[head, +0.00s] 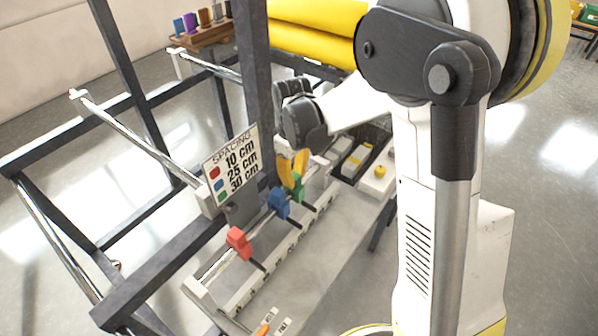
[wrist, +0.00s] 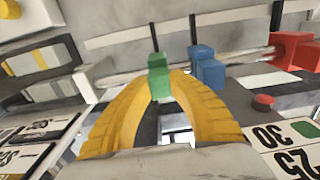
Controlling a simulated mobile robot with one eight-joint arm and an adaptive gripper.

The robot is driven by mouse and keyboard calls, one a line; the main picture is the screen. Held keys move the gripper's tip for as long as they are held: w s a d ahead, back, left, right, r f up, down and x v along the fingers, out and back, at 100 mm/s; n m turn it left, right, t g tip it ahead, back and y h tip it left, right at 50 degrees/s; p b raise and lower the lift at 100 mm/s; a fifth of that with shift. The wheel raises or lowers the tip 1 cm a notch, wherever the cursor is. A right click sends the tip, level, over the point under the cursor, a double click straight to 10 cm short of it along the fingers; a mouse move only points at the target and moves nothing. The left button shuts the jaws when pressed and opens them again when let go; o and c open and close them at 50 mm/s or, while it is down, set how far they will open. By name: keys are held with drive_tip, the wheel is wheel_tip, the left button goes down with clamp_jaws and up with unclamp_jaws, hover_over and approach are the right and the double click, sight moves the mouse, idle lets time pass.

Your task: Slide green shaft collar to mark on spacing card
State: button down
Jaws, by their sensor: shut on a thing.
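The green shaft collar (wrist: 159,78) sits on a metal rod between the yellow fingertips of my gripper (wrist: 163,84), which are shut on it. In the head view the green collar (head: 298,192) is partly hidden by the yellow fingers of my gripper (head: 295,178). The blue collar (head: 279,203) is on the same rod, close beside the green one and apart from it. The red collar (head: 239,243) is farther along towards the lower left. The spacing card (head: 231,164) reads red 10 cm, blue 25 cm, green 30 cm. It is cut off in the wrist view (wrist: 290,150).
A marked scale strip (head: 262,272) runs beside the rod. A red button (wrist: 264,102) shows near the card. A tray with blocks (head: 355,160) is to the right of the rod. Dark frame posts (head: 257,80) stand close to my arm. Yellow rolls (head: 315,30) lie behind.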

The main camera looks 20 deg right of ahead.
drive_tip(key=shift+w+d, duration=0.15)
drive_tip(key=shift+d, duration=0.05)
drive_tip(key=c, duration=1.3)
unclamp_jaws()
drive_tip(key=shift+o, duration=0.2)
wheel_tip(320, 180, up, 12)
